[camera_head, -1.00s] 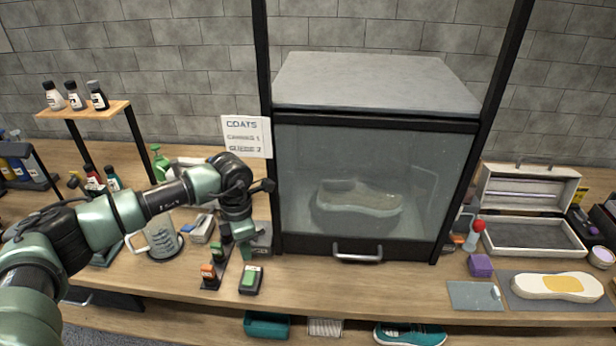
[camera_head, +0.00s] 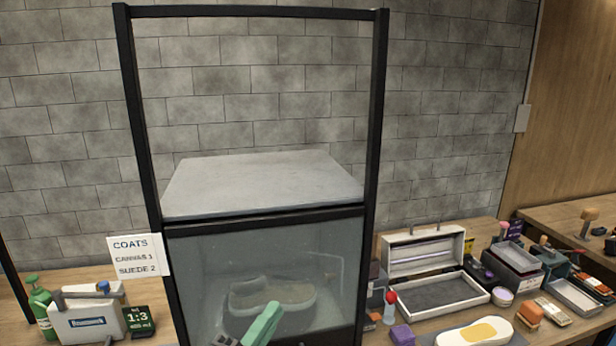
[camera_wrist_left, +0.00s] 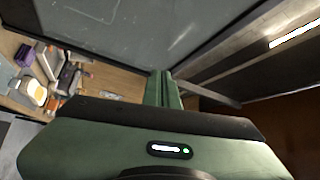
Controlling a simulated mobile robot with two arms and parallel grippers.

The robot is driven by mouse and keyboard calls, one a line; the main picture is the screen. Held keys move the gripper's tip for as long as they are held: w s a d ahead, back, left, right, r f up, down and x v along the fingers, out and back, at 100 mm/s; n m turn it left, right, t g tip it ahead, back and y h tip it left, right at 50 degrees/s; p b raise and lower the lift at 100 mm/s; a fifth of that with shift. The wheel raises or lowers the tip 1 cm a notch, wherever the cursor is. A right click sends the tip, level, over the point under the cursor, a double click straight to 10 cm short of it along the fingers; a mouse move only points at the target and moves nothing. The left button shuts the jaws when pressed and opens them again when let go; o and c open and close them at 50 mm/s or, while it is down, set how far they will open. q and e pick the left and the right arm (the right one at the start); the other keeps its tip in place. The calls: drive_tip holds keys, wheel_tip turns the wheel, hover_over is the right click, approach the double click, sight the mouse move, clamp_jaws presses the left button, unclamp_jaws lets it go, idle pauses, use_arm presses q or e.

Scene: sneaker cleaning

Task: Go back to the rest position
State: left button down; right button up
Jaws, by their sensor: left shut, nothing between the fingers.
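My left gripper (camera_head: 262,324) shows at the bottom of the head view, in front of the glass-fronted cabinet (camera_head: 170,285). A grey glass panel fills the upper part of that view, beyond the fingertips. Whether the fingers touch the glass I cannot tell. Most of my left arm is below the head view. My right gripper is not in view.
A pale shoe (camera_head: 270,297) sits behind the cabinet glass. A "COATS" sign (camera_head: 134,257) is at its left edge. A green bottle (camera_head: 41,308) and a white device (camera_head: 88,318) stand left; an open case (camera_head: 430,297) and a white sole (camera_head: 478,331) lie right.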

use_arm(q)
drive_tip(key=s+a+f+n+g+y, duration=0.55)
drive_tip(key=a+f+n+y, duration=0.45)
drive_tip(key=a+f+n, duration=0.3)
drive_tip(key=s+a+f+n+g, duration=0.1)
drive_tip(key=s+f+n+g, duration=0.25)
drive_tip(key=s+f, duration=0.45)
drive_tip(key=s+f+n+g, duration=0.2)
drive_tip(key=s+f+g, duration=0.3)
drive_tip(key=s, duration=0.8)
drive_tip(key=s+f+g+b, duration=0.2)
drive_tip(key=s+f, duration=0.1)
drive_tip(key=f, duration=2.6)
drive_tip(key=s+a+f+g, duration=0.1)
drive_tip(key=s+a+f, duration=0.1)
drive_tip(key=s+f, duration=1.4)
drive_tip(key=shift+a+m+h+b, duration=0.3)
drive_tip(key=shift+a+m+b, duration=0.1)
drive_tip(key=shift+m, duration=0.05)
